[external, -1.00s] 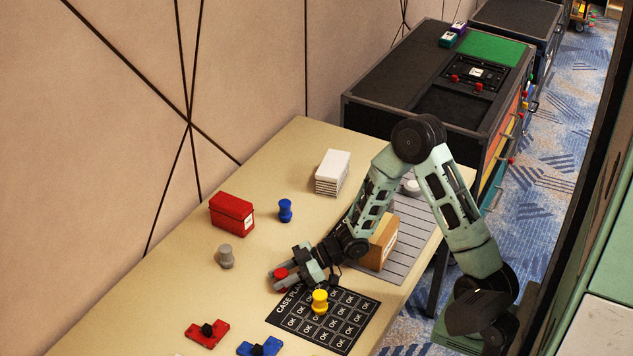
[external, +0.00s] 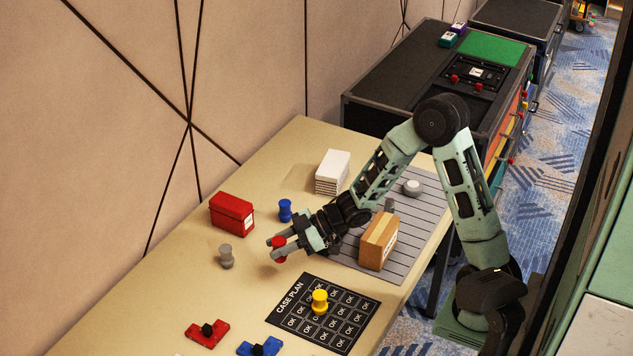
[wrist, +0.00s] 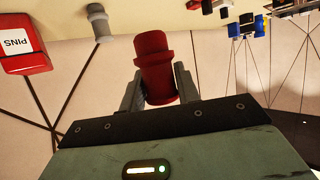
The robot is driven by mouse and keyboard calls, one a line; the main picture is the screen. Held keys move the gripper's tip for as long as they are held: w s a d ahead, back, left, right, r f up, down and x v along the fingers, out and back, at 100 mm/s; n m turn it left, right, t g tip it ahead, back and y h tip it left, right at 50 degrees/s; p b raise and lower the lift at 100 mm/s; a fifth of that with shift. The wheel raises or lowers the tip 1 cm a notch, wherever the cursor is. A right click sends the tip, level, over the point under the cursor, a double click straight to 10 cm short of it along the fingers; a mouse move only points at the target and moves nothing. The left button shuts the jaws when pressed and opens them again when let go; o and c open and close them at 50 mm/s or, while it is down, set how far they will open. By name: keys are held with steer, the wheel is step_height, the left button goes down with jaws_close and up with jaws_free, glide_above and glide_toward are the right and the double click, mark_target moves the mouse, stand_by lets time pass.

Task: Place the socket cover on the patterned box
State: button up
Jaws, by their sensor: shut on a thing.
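My gripper (external: 275,249) is shut on a red peg (wrist: 154,62), which stands out between the two fingers in the wrist view. No box with a clear pattern shows. A brown cardboard box (external: 378,241) with a lighter tape strip stands on the mat, right of my gripper.
A yellow peg (external: 320,301) stands on the black CASE PLAN sheet (external: 345,338). A grey peg (external: 226,256), blue peg (external: 285,210), red PINS box (external: 231,214) and white stack (external: 332,171) stand nearby. Red (external: 207,334) and blue (external: 260,347) pieces lie in front.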

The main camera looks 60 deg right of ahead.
steer(key=w+d+r+m+t+h+p, duration=0.1)
steer(key=w+d, duration=0.2)
steer(key=d, duration=0.2)
steer(key=w+d+r+m+h+p, duration=0.1)
steer(key=w+d+p, duration=0.1)
steer(key=d, duration=0.3)
step_height(320, 180, up, 6)
steer(key=m+t+h+p, duration=0.3)
steer(key=m+h+p, duration=0.3)
steer(key=m+h, duration=0.1)
glide_above(333, 163)
step_height(333, 163, down, 10)
steer(key=shift+r, duration=0.1)
steer(key=o, duration=0.9)
steer(key=shift+o, duration=0.2)
